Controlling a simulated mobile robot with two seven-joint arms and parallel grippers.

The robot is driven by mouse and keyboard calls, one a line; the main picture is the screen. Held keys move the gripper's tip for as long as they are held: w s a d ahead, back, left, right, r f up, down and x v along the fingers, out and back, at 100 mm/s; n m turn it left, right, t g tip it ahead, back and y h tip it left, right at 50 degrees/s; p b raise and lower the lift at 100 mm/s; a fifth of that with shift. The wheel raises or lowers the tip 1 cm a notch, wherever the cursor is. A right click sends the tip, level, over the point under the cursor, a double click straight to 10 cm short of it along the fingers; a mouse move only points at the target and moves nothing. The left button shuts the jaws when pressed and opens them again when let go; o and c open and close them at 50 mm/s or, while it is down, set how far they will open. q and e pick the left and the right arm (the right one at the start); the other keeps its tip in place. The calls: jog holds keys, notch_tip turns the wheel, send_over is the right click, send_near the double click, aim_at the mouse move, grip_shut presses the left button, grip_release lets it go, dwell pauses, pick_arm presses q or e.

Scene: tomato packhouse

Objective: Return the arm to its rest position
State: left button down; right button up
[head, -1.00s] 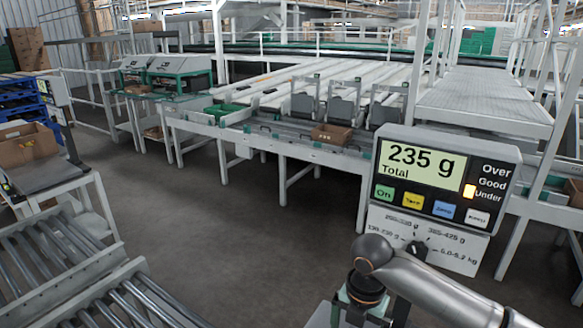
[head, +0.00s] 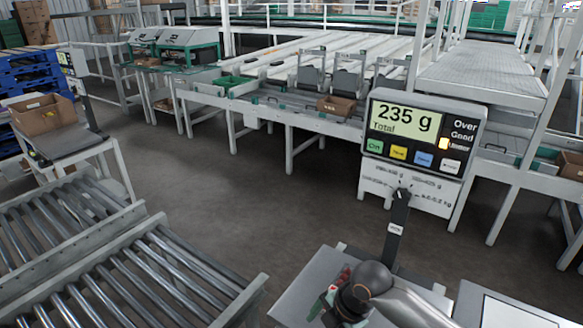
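My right arm comes in from the bottom right, and its dark rounded wrist (head: 365,283) is over the grey weighing plate (head: 298,288). The fingers of my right gripper are hidden below the wrist, so I cannot tell whether they are open or shut. Something red and small (head: 342,276) shows beside the wrist, partly covered; I cannot tell whether it is held. The scale display (head: 420,135) behind the plate reads 235 g Total, with an orange lamp lit. My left arm and gripper are not in view.
A black post (head: 396,230) stands between plate and display. Roller conveyors (head: 140,268) lie at the left. A cardboard box (head: 42,114) sits on a stand behind them. A white-framed sorting line (head: 290,128) with a small carton (head: 336,106) runs across the back. Open floor lies between.

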jog(key=s+a+f+m+t+y+p, duration=0.3)
jog(key=s+f+m+t, duration=0.15)
jog(key=m, duration=0.65)
jog(key=s+d+f+m+t+h+p, duration=0.1)
jog(key=s+d+m+t+h+p, duration=0.2)
jog(key=s+d+m, duration=0.8)
jog(key=shift+s+d+f+m+h, duration=0.3)
jog(key=shift+s+d+f+h, duration=0.1)
jog(key=shift+s+d, duration=0.45)
